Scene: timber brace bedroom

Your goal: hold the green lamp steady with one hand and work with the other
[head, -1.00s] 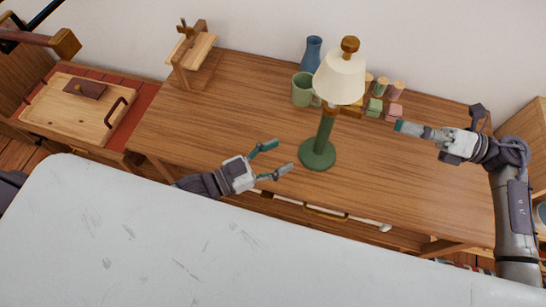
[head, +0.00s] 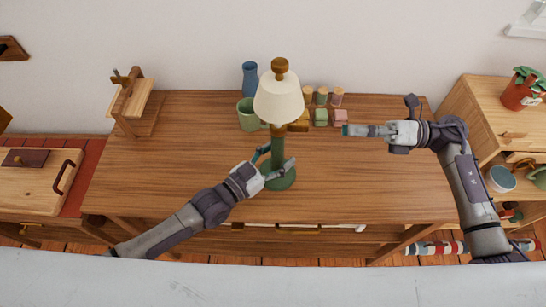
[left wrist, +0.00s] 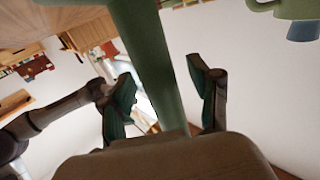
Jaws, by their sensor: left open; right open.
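The green lamp (head: 277,150) stands upright on the wooden table, with a cream shade (head: 278,98), a wooden knob on top and a round green base. My left gripper (head: 276,160) is open at the lamp's stem, just above the base. In the left wrist view the green stem (left wrist: 150,65) runs between the two open fingers (left wrist: 165,95), with a gap visible on the right side. My right gripper (head: 348,131) is open and empty, to the right of the lamp; its fingers overlap in the head view.
A green mug (head: 247,114) and a blue vase (head: 250,79) stand behind the lamp at left. Several small coloured blocks and pegs (head: 321,115) sit behind it at right. A wooden stand (head: 131,100) is at the table's left end.

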